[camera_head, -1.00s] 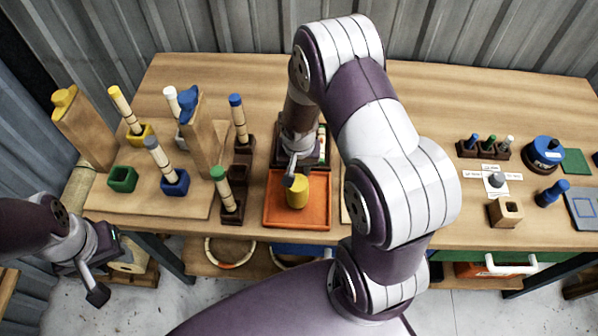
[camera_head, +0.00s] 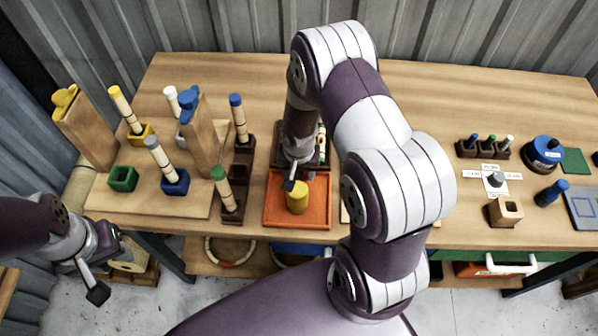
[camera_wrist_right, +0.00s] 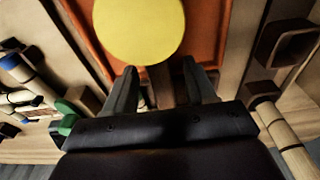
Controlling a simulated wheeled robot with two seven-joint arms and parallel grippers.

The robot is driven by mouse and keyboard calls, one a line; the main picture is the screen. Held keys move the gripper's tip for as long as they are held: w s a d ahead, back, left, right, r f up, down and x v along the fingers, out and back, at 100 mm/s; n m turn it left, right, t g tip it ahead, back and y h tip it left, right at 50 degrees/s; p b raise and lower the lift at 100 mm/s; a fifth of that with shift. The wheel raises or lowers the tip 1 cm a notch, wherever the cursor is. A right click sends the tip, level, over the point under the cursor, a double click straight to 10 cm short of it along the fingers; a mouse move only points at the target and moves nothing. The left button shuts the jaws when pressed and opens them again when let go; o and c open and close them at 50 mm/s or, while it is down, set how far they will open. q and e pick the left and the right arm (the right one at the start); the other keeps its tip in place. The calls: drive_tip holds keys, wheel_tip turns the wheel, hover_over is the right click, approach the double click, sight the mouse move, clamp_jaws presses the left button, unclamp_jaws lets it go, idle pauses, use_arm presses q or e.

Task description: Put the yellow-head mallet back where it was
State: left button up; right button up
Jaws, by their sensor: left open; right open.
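The yellow-head mallet shows as a yellow cylinder (camera_head: 297,197) standing on the orange tray (camera_head: 271,222). In the right wrist view its round yellow head (camera_wrist_right: 139,30) lies just beyond the fingertips, over the orange surface. My right gripper (camera_head: 290,184) is at the head's far left side in the head view. In the right wrist view the right gripper (camera_wrist_right: 160,82) is open, with a brown strip, possibly the handle, between its fingers. I cannot tell whether they touch it. My left gripper (camera_head: 99,278) is open and empty, low at the left, off the table.
Left of the tray are dark holders with a green-topped stick (camera_head: 221,178) and a blue-topped stick (camera_head: 238,112). A board (camera_head: 110,201) with coloured sockets and wooden posts stands further left. A wooden block (camera_head: 505,211) and blue items are at the right. The table's back is clear.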

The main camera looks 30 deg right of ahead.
wheel_tip(320, 180, up, 11)
drive_tip(key=s+b, duration=0.1)
drive_tip(key=s, duration=0.1)
drive_tip(key=s+a+r+n, duration=0.4)
drive_tip(key=s+a+n, duration=0.1)
drive_tip(key=s+n, duration=0.1)
drive_tip(key=shift+s+a+r+n+y, duration=0.3)
drive_tip(key=shift+s+a+r+y, duration=0.1)
drive_tip(key=shift+s, duration=0.35)
drive_tip(key=shift+s, duration=0.1)
